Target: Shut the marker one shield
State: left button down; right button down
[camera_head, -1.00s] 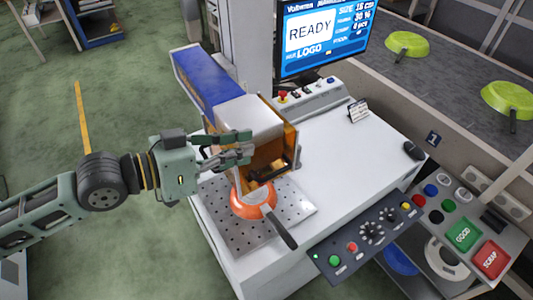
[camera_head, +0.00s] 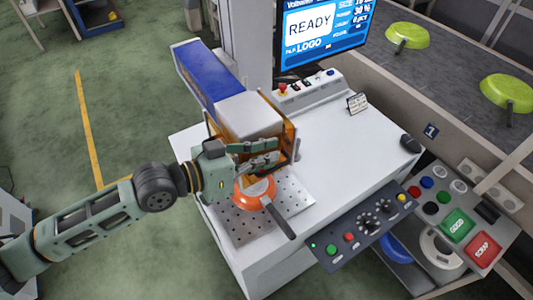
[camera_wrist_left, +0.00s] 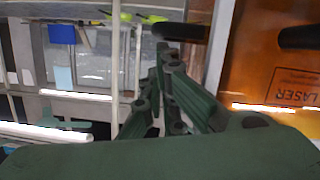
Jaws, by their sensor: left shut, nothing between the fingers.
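The marker one shield (camera_head: 276,139) is an orange see-through box around the marker head, above the perforated plate (camera_head: 242,226). In the left wrist view its orange panel (camera_wrist_left: 275,80) fills the right side, with a "LASER" label and a dark handle. An orange pan (camera_head: 246,191) lies on the plate below the shield, its dark handle pointing to the lower right. My left gripper (camera_head: 273,152) is shut and empty in front of the shield; whether it touches the shield I cannot tell. In the left wrist view the dark green fingers (camera_wrist_left: 172,75) are beside the panel. My right gripper is not seen.
The button panel (camera_head: 365,231) runs along the table's front edge. A READY screen (camera_head: 322,32) and a switch box (camera_head: 308,91) stand behind. Green pans (camera_head: 407,36) lie on the conveyor at the right. The white tabletop (camera_head: 345,145) is mostly clear.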

pick_arm(q)
jog(key=shift+f+b, duration=0.3)
notch_tip(320, 180, down, 13)
jog(key=b, duration=1)
jog(key=shift+f+b, duration=0.15)
jog(key=shift+b, duration=0.15)
jog(key=shift+s, duration=0.1)
jog(key=s+a+r, duration=0.4)
jog(key=a+r, duration=0.2)
jog(key=a, duration=0.2)
jog(key=shift+s+a+r, duration=0.25)
jog(key=shift+a+r, duration=0.05)
jog(key=shift+a, duration=0.05)
